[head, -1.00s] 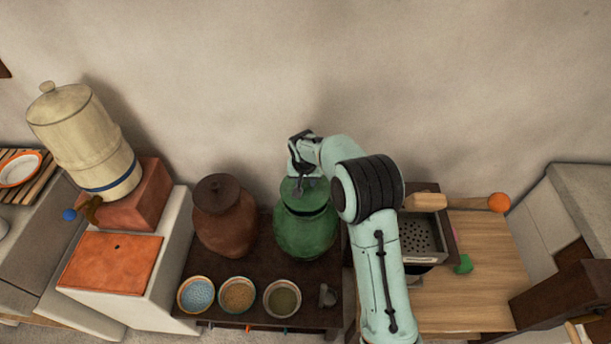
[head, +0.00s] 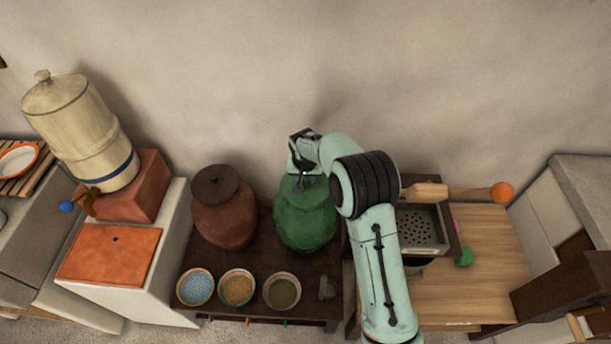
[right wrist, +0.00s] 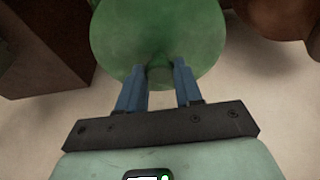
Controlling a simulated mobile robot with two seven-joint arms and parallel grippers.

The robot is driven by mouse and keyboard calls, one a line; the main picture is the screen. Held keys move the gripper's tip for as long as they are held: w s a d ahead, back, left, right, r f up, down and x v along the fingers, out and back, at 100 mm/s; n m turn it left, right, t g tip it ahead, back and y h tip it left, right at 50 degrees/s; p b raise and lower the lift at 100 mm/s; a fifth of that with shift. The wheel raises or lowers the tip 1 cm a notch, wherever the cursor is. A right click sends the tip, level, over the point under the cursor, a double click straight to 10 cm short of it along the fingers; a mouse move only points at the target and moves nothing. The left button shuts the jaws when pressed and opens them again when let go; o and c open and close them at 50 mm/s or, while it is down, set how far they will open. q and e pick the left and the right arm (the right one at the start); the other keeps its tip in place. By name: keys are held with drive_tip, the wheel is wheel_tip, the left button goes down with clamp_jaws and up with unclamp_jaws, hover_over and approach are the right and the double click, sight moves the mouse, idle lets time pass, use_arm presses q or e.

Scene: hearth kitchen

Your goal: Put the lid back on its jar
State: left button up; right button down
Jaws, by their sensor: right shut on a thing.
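The green jar (head: 306,230) stands upright on the dark low table, against the wall. Its green lid (head: 289,190) lies over the jar's mouth, with no clear gap between them in the head view. My right gripper (head: 303,178) comes from above and is shut on the lid's knob. In the right wrist view the lid (right wrist: 155,35) fills the top middle, and the blue fingers of the right gripper (right wrist: 160,68) stand either side of its knob. The lid hides the jar's mouth. My left gripper is not in view.
A brown lidded jar (head: 222,212) stands close on the left. Bowls of blue (head: 196,288), tan (head: 237,289) and olive (head: 282,292) contents sit in front, beside a small grey object (head: 327,287). A perforated box (head: 420,230) and wooden board (head: 480,260) are on the right.

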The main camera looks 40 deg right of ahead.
drive_tip(key=shift+f, duration=0.4)
drive_tip(key=c, duration=0.7)
unclamp_jaws()
drive_tip(key=shift+r, duration=0.1)
drive_tip(key=v, duration=1.3)
drive_tip(key=shift+a+r, duration=0.1)
drive_tip(key=shift+r, duration=0.1)
